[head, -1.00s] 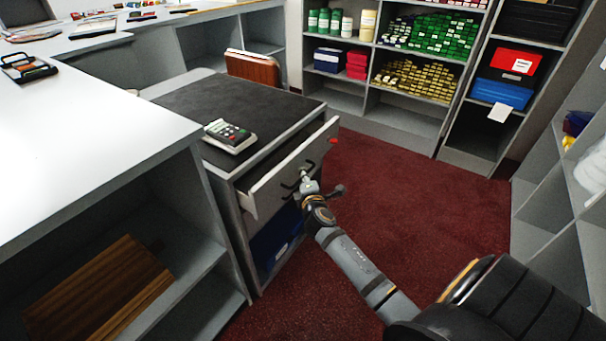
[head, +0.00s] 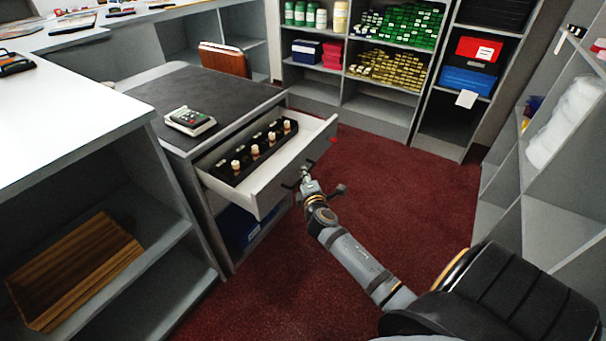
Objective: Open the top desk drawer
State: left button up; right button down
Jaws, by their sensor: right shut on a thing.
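The top desk drawer (head: 270,193) is pulled well out of the dark-topped desk (head: 205,92). Its white inside shows, with a black tray (head: 228,171) holding several small cream-topped items. My right gripper (head: 305,178) is at the outer face of the drawer front, shut on the dark drawer handle (head: 291,186). The fingertips are small and partly hidden against the handle. My left gripper is not in view.
A card terminal (head: 190,121) stands on the desk top. Below the drawer is an open space with a blue thing (head: 238,226). A white counter (head: 70,85) is at left, shelves (head: 375,105) at the back and right. Red carpet (head: 400,190) is free.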

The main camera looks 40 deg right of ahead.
jog(key=shift+s, duration=0.1)
jog(key=c, duration=1.7)
grip_release()
jog(key=v, duration=1.2)
jog(key=shift+f, duration=0.1)
